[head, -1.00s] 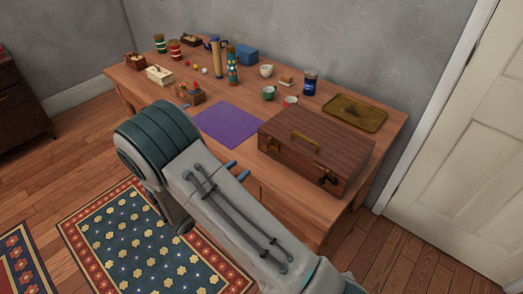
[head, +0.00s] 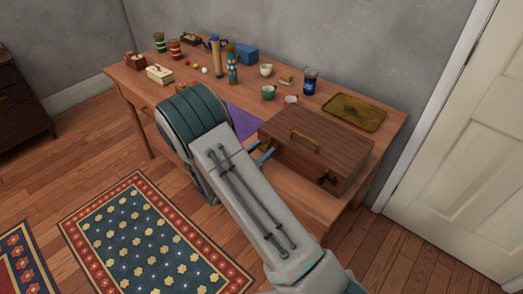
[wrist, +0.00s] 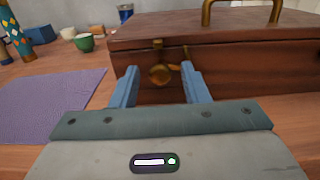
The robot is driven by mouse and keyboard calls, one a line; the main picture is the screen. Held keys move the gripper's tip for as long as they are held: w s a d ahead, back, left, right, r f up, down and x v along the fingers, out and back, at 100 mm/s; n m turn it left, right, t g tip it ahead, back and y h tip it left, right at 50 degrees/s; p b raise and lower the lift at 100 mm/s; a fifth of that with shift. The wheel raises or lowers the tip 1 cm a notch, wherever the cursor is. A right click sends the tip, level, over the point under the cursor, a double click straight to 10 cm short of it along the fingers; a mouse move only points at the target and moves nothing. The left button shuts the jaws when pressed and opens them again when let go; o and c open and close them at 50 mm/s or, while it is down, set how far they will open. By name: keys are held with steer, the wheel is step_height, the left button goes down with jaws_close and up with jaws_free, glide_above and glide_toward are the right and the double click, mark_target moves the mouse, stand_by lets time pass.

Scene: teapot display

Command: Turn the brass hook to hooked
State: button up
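A dark wooden case (head: 330,140) with a brass handle (head: 305,142) on its lid stands shut at the front right of the table. In the wrist view, a brass hook with a round boss (wrist: 160,74) is on the front of the case (wrist: 225,40), just below the lid seam. A brass piece rises to its right near the seam; I cannot tell if the two engage. My gripper (wrist: 161,82) is open, its blue fingers either side of the hook. In the head view my gripper (head: 264,153) is at the case's left front. Another brass fitting (head: 327,178) is at the case's right front.
A purple mat (wrist: 55,105) lies left of the case. The table's front edge runs under my arm.

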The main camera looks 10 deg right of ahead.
jaws_close()
steer(key=shift+r+n+p, duration=0.1)
steer(key=shift+n+p, duration=0.3)
steer(key=n+p, duration=0.2)
steer(key=shift+r+n, duration=0.1)
steer(key=shift+n, duration=0.3)
steer(key=n+p, duration=0.2)
steer(key=shift+n, duration=0.4)
steer(key=n+p, duration=0.2)
steer(key=n, duration=0.1)
steer(key=shift+n+p, duration=1.05)
steer(key=shift+n, duration=0.65)
steer(key=shift+f, duration=0.2)
